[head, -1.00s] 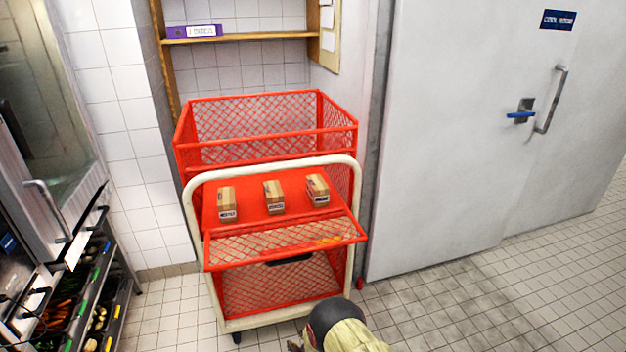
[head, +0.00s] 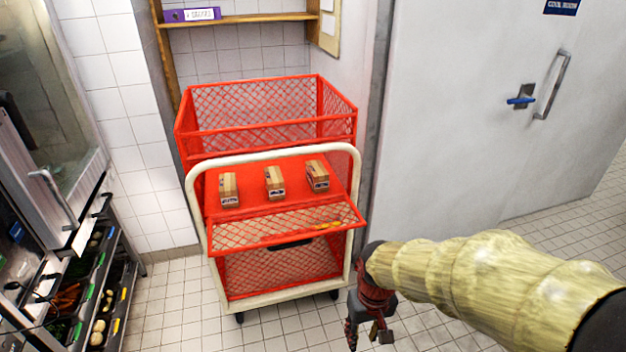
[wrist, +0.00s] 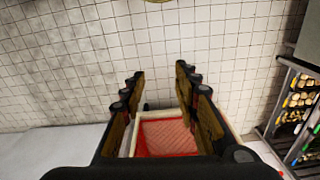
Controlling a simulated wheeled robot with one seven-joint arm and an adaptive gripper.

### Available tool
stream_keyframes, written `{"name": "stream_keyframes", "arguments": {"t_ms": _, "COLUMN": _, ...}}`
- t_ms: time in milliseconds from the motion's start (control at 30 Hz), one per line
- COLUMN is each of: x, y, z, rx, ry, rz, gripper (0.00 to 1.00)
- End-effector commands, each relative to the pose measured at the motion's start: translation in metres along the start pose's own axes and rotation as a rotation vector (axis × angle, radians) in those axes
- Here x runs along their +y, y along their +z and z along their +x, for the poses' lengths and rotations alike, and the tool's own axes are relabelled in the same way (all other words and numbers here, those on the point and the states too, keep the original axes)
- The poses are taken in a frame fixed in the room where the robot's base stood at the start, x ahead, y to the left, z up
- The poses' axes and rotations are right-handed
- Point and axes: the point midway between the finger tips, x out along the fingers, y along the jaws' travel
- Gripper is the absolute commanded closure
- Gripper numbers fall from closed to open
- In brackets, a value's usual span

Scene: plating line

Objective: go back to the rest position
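My gripper (head: 368,335) hangs at the lower right of the head view, to the right of the red cart and in front of the grey door. In the wrist view my gripper (wrist: 158,85) has its two fingers spread well apart with nothing between them. My arm, in a pale yellow sleeve, reaches in from the right edge of the head view.
A red mesh cart (head: 290,283) with a cream frame holds three small cartons, a left (head: 229,190), a middle (head: 274,183) and a right one (head: 317,175). A produce rack (head: 118,290) stands at left. A grey door (head: 450,120) is at right. Tiled floor is clear between.

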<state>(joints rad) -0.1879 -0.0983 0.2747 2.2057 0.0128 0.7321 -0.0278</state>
Motion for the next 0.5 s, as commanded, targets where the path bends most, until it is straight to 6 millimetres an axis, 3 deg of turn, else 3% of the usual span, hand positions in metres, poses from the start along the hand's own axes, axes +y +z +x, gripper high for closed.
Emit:
{"name": "stream_keyframes", "arguments": {"t_ms": 33, "x": 0.005, "y": 0.016, "z": -0.024, "rx": 0.009, "ry": 0.002, "rz": 0.024, "gripper": 0.69}}
{"name": "stream_keyframes", "arguments": {"t_ms": 200, "x": 0.017, "y": 0.066, "z": -0.083, "rx": 0.049, "ry": 0.009, "rz": 0.078, "gripper": 0.69}}
{"name": "stream_keyframes", "arguments": {"t_ms": 300, "x": 0.023, "y": 0.087, "z": -0.113, "rx": 0.111, "ry": 0.015, "rz": 0.101, "gripper": 0.69}}
{"name": "stream_keyframes", "arguments": {"t_ms": 500, "x": 0.035, "y": 0.106, "z": -0.172, "rx": 0.303, "ry": 0.035, "rz": 0.147, "gripper": 0.69}}
